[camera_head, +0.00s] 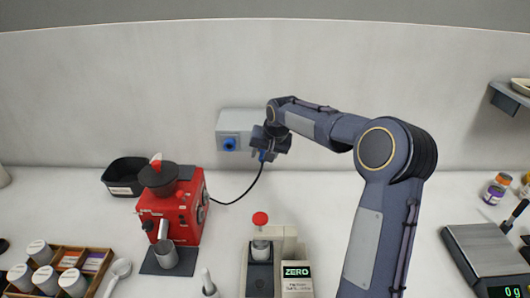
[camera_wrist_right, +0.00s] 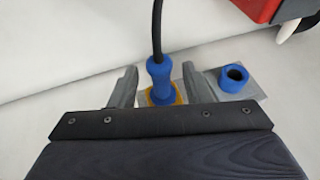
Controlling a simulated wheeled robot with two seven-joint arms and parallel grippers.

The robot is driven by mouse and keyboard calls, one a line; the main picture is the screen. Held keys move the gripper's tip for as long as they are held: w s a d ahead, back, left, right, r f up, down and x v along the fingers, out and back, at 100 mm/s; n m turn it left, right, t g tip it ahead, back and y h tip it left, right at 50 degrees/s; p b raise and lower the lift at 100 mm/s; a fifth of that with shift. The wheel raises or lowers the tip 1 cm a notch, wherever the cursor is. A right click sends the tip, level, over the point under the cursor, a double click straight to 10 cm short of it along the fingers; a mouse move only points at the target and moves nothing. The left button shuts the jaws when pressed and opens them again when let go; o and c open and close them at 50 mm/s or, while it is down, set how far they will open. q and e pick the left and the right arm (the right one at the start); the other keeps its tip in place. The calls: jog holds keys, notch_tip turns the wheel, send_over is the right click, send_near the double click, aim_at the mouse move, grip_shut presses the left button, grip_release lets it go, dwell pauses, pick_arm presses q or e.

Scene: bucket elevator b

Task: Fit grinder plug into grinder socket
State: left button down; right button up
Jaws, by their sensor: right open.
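The blue grinder plug (camera_wrist_right: 160,80) with its black cable is between the two fingers of my right gripper (camera_wrist_right: 160,76) in the wrist view. The fingers are open, with a gap on each side of the plug. The plug's lower end meets a yellow ring (camera_wrist_right: 178,95) on the grey wall box; I cannot tell how deep it sits. In the head view my right gripper (camera_head: 270,142) covers the right part of the box, and a bit of the plug (camera_head: 263,155) shows below it. A blue socket (camera_head: 229,144) is open at the box's left. My left gripper is out of view.
The red grinder (camera_head: 175,212) stands left, its cable (camera_head: 240,195) running to the plug. A black bin (camera_head: 125,175) stands behind it. A grey machine (camera_head: 289,245) is at front centre, a scale (camera_head: 485,250) at right. The counter below the box is mostly clear.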

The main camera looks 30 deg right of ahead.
grip_shut()
jog(key=shift+s+a+b, duration=0.35)
jog(key=shift+s+b, duration=0.2)
jog(key=shift+s, duration=0.05)
dwell(0.6)
